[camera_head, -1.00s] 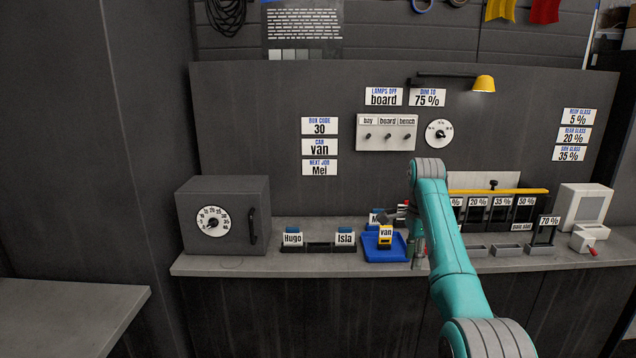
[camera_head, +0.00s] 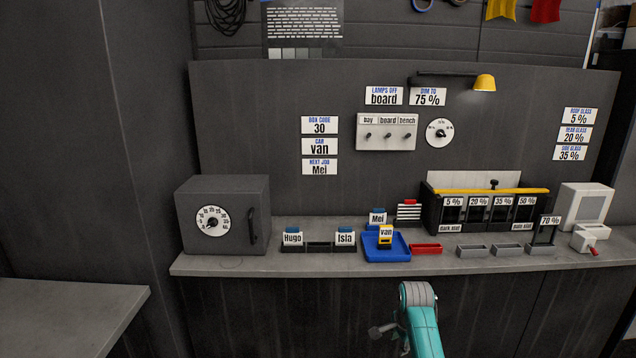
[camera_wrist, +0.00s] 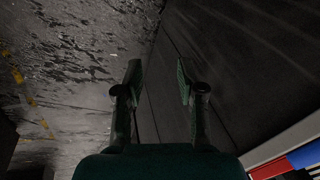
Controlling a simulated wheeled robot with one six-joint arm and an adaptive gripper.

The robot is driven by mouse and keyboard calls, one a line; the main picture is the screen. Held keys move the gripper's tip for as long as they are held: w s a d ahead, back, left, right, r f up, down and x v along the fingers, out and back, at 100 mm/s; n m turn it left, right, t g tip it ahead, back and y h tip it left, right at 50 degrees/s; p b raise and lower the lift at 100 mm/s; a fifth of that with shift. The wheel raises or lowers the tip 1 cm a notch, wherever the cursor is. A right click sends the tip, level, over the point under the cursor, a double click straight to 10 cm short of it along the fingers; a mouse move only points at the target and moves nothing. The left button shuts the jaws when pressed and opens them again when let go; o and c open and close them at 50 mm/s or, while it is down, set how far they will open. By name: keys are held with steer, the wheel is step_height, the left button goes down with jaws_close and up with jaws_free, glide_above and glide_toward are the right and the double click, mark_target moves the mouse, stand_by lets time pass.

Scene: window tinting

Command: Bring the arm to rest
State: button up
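My teal arm (camera_head: 420,325) is folded low in front of the bench in the head view. My gripper (camera_head: 378,332) is a small dark shape to the left of the arm's grey joint, below the bench edge and apart from everything on the bench. In the wrist view my gripper (camera_wrist: 158,80) has its two fingers spread, with nothing between them. Behind the fingers are a stained grey floor and a dark panel.
The bench top (camera_head: 300,262) holds a grey box with a dial (camera_head: 222,215), a blue tray (camera_head: 370,250) with a yellow van tag (camera_head: 386,238), a red tray (camera_head: 426,249) and a tint-sample rack (camera_head: 430,208). A grey side table (camera_head: 70,310) stands at left.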

steer(key=s+a+f+n+t, duration=0.2)
steer(key=s+f+n+t, duration=0.15)
steer(key=s+f, duration=1.25)
steer(key=s+a+f+n+t, duration=0.1)
steer(key=s+f+n, duration=0.1)
steer(key=s, duration=0.7)
steer(key=s+a+f+n+t, duration=0.1)
steer(key=s+f+n+t, duration=0.1)
steer(key=s, duration=0.7)
steer(key=s+r+n+t, duration=0.1)
steer(key=s+r+n, duration=0.1)
steer(key=s+r, duration=0.5)
steer(key=s+r+n+t, duration=0.1)
steer(key=s+r+t, duration=0.15)
steer(key=s, duration=0.95)
steer(key=s+r+n+t, duration=0.1)
steer(key=s+r+n, duration=0.1)
steer(key=s+r, duration=0.3)
steer(key=s+r+n, duration=0.1)
steer(key=s+r, duration=0.5)
steer(key=r, duration=0.8)
steer(key=shift+s+a+n+t, duration=0.3)
steer(key=shift+a+n+t, duration=0.05)
steer(key=shift+a+t, duration=0.05)
steer(key=shift+r, duration=0.1)
